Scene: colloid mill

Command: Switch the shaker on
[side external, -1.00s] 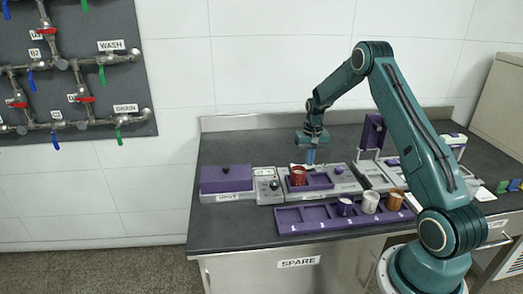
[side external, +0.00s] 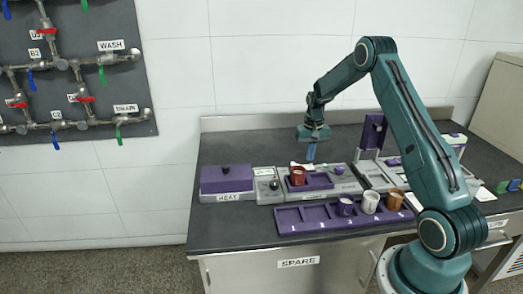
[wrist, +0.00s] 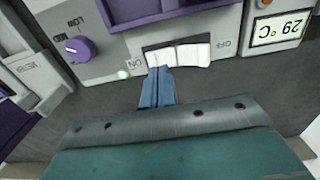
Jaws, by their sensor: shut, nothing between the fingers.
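The shaker (side external: 318,188) is the grey unit with a purple tray, and a red cup (side external: 298,175) stands in the tray. In the wrist view, its panel has a pale rocker switch (wrist: 178,55) between an ON label on the left and an OFF label on the right. A small green light (wrist: 123,75) glows near the ON label. My gripper (wrist: 156,72) is shut and empty, its blue fingertips at the ON end of the switch; I cannot tell whether they touch it. In the side view, my gripper (side external: 310,158) is behind the shaker, pointing down.
A purple knob (wrist: 79,48) and a 29 °C display (wrist: 281,28) flank the switch. A purple-lidded HEAT unit (side external: 227,180) stands left. A purple numbered rack (side external: 322,219) with several cups is in front. The counter behind is clear.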

